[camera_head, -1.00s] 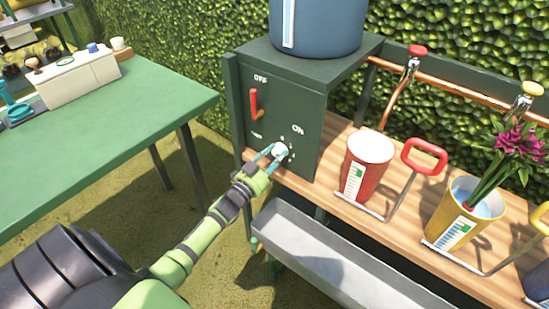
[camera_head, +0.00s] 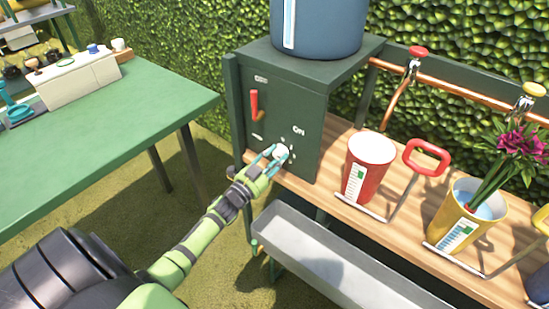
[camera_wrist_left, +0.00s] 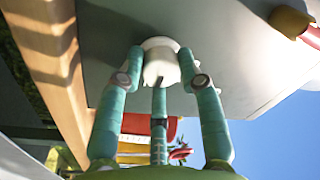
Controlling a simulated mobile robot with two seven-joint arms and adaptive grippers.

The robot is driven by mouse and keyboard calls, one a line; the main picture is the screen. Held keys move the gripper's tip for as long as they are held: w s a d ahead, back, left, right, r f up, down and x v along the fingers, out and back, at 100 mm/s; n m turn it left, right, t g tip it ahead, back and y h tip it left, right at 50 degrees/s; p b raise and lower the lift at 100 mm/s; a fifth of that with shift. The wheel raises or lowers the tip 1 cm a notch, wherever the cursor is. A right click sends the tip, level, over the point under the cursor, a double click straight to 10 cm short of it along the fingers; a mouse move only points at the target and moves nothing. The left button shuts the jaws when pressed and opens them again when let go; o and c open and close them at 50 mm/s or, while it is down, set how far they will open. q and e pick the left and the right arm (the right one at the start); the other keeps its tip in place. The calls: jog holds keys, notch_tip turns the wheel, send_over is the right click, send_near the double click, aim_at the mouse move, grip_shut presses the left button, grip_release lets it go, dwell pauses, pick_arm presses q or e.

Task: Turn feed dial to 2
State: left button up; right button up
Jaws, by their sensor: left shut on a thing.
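The feed dial is a white round knob (camera_head: 281,151) low on the front of the dark green box (camera_head: 300,104), with small marks around it. In the left wrist view the white knob (camera_wrist_left: 161,62) sits between my teal fingers. My left gripper (camera_head: 272,157) is shut on the knob, and its fingers hide part of it. The number the dial points to is too small to read. A red lever (camera_head: 254,104) stands above and left of the dial, between the words OFF and ON. My right gripper is not in view.
A blue tank (camera_head: 318,30) stands on the box. A red bucket (camera_head: 368,165) and a yellow bucket (camera_head: 459,222) with flowers (camera_head: 517,150) stand on the wooden shelf to the right. A grey trough (camera_head: 330,262) lies below. A green table (camera_head: 110,115) is at left.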

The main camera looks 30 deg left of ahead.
pick_arm(q)
jog(key=o, duration=1.1)
jog(key=shift+w+r, duration=0.1)
jog(key=shift+r, duration=0.4)
jog(key=shift+o, duration=0.2)
jog(key=shift+d+f, duration=0.1)
jog(key=shift+f, duration=0.15)
jog(key=s+a+f, duration=0.1)
jog(key=s, duration=1.1)
jog(key=shift+w+d+f, duration=0.1)
jog(key=shift+f, duration=0.05)
